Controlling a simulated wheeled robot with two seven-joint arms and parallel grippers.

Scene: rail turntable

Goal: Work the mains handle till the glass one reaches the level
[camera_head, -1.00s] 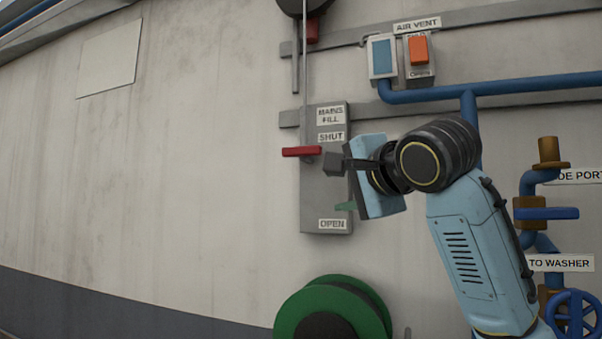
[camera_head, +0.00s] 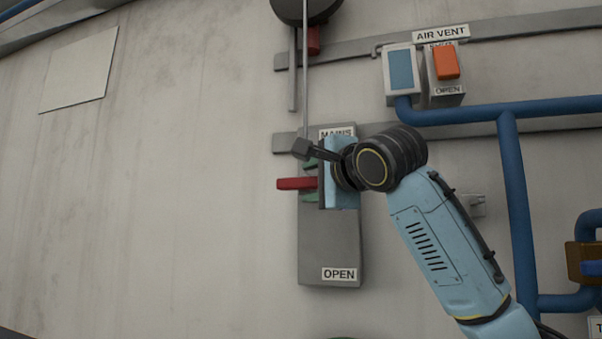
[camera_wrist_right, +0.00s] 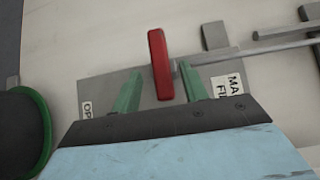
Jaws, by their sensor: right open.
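The red mains handle (camera_head: 295,183) sticks out from the grey mains fill plate (camera_head: 330,245), in its upper half and well above the OPEN label (camera_head: 339,274). The SHUT label is hidden behind my gripper. My right gripper (camera_head: 311,181) is open at the handle. In the right wrist view, the red handle (camera_wrist_right: 158,62) lies between the two green fingers of the gripper (camera_wrist_right: 160,76), with a gap on each side. I cannot make out a sight glass or level mark. My left gripper is not in view.
The air vent box with an orange switch (camera_head: 446,62) and a blue-faced box (camera_head: 400,70) are at the upper right. Blue pipes (camera_head: 520,190) run along the right. A dark round part (camera_head: 306,8) hangs above.

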